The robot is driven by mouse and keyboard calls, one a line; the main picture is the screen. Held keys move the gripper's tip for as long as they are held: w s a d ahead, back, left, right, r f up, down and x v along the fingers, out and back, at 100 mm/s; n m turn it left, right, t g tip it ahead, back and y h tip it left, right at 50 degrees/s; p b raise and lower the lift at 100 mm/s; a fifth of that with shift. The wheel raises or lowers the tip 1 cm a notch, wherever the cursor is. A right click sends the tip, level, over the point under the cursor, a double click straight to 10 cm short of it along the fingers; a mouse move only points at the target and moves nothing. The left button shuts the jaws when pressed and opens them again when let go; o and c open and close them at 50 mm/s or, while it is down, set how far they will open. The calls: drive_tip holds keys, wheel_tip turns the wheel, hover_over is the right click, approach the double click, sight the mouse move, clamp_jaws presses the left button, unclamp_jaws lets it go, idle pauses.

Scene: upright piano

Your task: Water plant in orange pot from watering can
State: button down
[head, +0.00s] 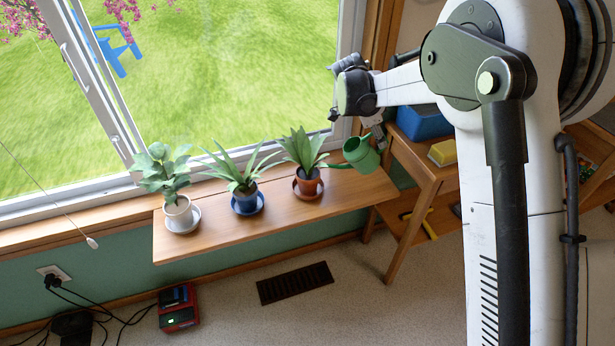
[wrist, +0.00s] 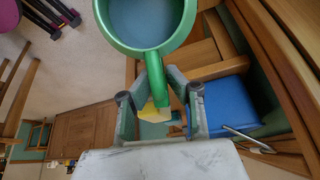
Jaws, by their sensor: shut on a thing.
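The plant in the orange pot (head: 308,184) is the rightmost of the plants on the wooden shelf, and its pot stands on a saucer. The green watering can (head: 362,155) is held just right of this plant, tilted, with its spout pointing left toward the pot. In the wrist view the can (wrist: 146,22) shows its open top with water-like blue-grey inside. My gripper (wrist: 166,104) is shut on the can's green handle. In the head view my gripper (head: 374,128) is partly hidden behind my arm.
A plant in a blue pot (head: 246,200) and one in a white pot (head: 180,216) stand left on the shelf (head: 330,205). The window is behind. A wooden table (head: 420,165) at right carries a blue box (head: 422,122) and a yellow item (head: 443,152).

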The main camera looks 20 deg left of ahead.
drive_tip(key=shift+w+d+f+g+y, duration=0.15)
drive_tip(key=shift+d+f+y, duration=0.1)
drive_tip(key=shift+f, duration=0.3)
drive_tip(key=shift+w+d+f+g+y, duration=0.15)
drive_tip(key=shift+d+f+y, duration=0.1)
drive_tip(key=shift+f, duration=0.25)
drive_tip(key=shift+d+f+g+y+b, duration=0.1)
drive_tip(key=shift+f+g+y+b, duration=0.3)
drive_tip(key=shift+f+y+b, duration=1.05)
drive_tip(key=shift+d+f+g+y+b, duration=0.1)
drive_tip(key=shift+f+g+y+b, duration=0.55)
drive_tip(key=shift+f, duration=1.65)
drive_tip(key=shift+d+f+g+y+b, duration=0.15)
drive_tip(key=shift+f+y+b, duration=0.65)
drive_tip(key=shift+f+b, duration=0.75)
drive_tip(key=shift+a+f+p, duration=0.1)
drive_tip(key=shift+f+p, duration=0.15)
drive_tip(key=shift+p, duration=0.1)
drive_tip(key=w+d+r+p, duration=0.2)
drive_tip(key=d+r, duration=0.2)
drive_tip(key=r, duration=0.1)
drive_tip(key=shift+d, duration=0.3)
